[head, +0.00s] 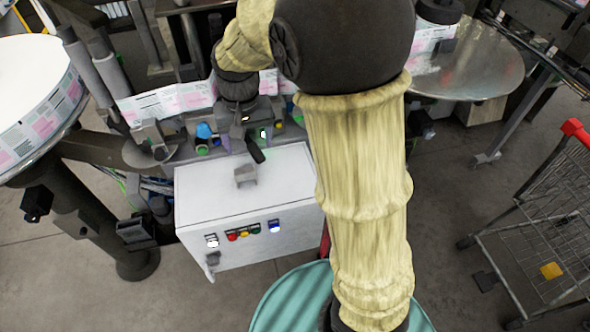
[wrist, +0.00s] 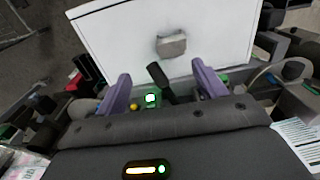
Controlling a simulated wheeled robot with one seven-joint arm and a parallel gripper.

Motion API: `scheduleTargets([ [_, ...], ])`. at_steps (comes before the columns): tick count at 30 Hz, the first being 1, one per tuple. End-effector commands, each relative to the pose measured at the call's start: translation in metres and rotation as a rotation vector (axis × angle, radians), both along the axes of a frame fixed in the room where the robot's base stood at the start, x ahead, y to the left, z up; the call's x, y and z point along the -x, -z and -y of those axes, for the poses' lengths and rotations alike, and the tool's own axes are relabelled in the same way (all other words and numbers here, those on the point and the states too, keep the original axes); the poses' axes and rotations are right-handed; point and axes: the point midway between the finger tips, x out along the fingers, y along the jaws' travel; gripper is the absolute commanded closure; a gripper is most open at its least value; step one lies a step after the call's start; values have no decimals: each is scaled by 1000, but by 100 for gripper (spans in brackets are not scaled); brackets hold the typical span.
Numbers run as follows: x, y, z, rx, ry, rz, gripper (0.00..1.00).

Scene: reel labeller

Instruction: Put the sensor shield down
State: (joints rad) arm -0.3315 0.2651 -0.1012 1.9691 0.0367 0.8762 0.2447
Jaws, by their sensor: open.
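A small grey bracket-shaped piece, which looks like the sensor shield (head: 246,176), sits on the white top of a control box (head: 205,190). In the wrist view the shield (wrist: 171,45) lies on the white top, beyond my fingertips and apart from them. My gripper (wrist: 161,84) is open, with its two purple fingers spread and nothing held between them. A black rod-like part shows between the fingers in the wrist view; I cannot tell how near it is to them. In the head view my arm hides part of the gripper and the box's right side.
The box front has coloured buttons (head: 243,233). Behind the box is the labeller with a printed label web (head: 170,101). A large white reel (head: 30,90) stands left, a round metal plate (head: 470,70) back right, and a wire cart (head: 555,215) right. Most of the box top is clear.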

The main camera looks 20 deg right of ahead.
Motion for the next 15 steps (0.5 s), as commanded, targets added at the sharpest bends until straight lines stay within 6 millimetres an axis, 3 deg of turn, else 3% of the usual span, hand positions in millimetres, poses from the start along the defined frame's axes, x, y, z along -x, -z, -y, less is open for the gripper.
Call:
scheduleTargets([
  [3, 25, 12, 34, -8, 5, 44, 29],
  [9, 78, 35, 81, -3, -12, 140, 29],
  [15, 112, 48, 101, 13, -30, 197, 29],
])
